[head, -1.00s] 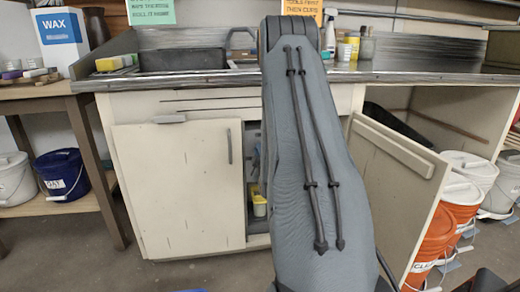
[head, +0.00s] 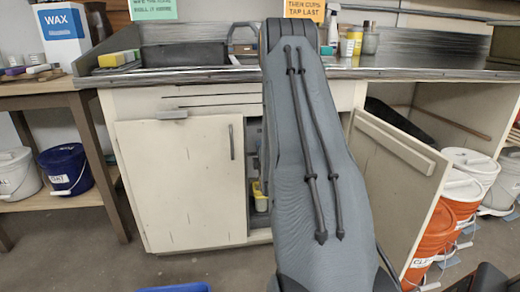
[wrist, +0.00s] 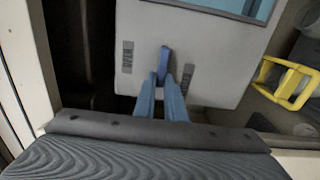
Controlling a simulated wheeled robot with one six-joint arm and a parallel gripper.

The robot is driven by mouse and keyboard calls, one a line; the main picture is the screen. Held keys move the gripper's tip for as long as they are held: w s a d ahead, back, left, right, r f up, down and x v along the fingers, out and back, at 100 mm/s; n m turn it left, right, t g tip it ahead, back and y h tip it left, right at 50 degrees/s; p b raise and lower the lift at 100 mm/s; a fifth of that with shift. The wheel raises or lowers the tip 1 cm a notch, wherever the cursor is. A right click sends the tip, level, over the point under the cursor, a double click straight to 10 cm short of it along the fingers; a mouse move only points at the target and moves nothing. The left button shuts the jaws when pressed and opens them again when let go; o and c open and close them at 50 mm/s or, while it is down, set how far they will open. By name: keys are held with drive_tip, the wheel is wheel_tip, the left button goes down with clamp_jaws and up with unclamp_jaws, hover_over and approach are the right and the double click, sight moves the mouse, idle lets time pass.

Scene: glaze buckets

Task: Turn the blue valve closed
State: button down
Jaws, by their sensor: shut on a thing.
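The blue valve (wrist: 164,62) shows in the wrist view as a narrow blue handle on a pale grey panel (wrist: 215,45). Its visible end points up in the picture, between two dark printed labels (wrist: 127,58) whose text I cannot read. My gripper (wrist: 162,85) has its two blue-grey fingers shut on the handle, one on each side. The fingers cover the handle's lower part. In the head view my own arm reaches to the cabinet opening and hides the gripper and the valve.
A cream cabinet door (head: 185,185) stands left of the opening, and another open door (head: 395,180) stands to the right. A yellow object (wrist: 285,85) lies right of the panel in the wrist view. Orange buckets (head: 435,240) stand at right. A dark counter (head: 215,76) runs above.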

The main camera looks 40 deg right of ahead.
drive_tip(key=shift+f, duration=0.1)
drive_tip(key=c, duration=1.8)
unclamp_jaws()
drive_tip(key=p+v, duration=0.1)
drive_tip(key=v, duration=0.6)
drive_tip(key=shift+s+a+p, duration=0.1)
drive_tip(key=shift+s+p, duration=0.25)
drive_tip(key=shift+s, duration=0.1)
drive_tip(key=shift+s, duration=0.1)
